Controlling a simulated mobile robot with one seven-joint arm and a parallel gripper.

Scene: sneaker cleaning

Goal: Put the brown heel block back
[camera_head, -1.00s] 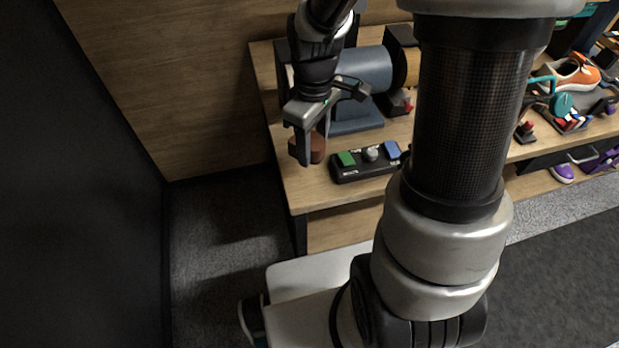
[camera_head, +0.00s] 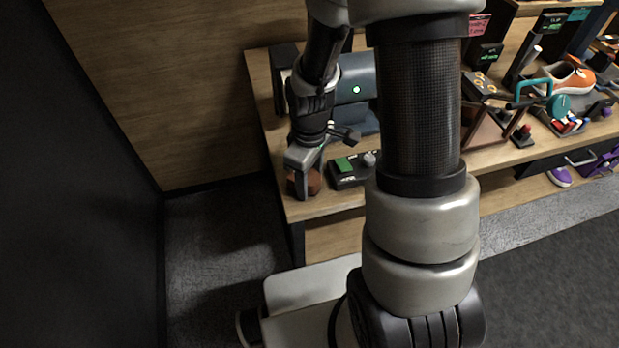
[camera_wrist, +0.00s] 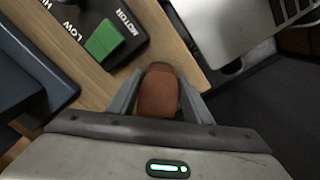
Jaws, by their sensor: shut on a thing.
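The brown heel block (camera_wrist: 158,95) sits between the two fingers of my gripper (camera_wrist: 158,100) in the wrist view, with a finger against each side. In the head view my gripper (camera_head: 306,184) is at the front left corner of the wooden bench, pointing down, and is shut on the brown heel block (camera_head: 314,182). The block is low, near the bench top (camera_head: 318,208); I cannot tell whether it touches the wood. One finger hides part of the block in the head view.
A black control box (camera_head: 343,178) with a green button (camera_wrist: 104,40) lies right beside the gripper. A blue-grey machine (camera_head: 354,80) stands behind it. The bench's front edge is close. My arm hides the bench's middle. An orange sneaker (camera_head: 570,77) and tools stand at the right.

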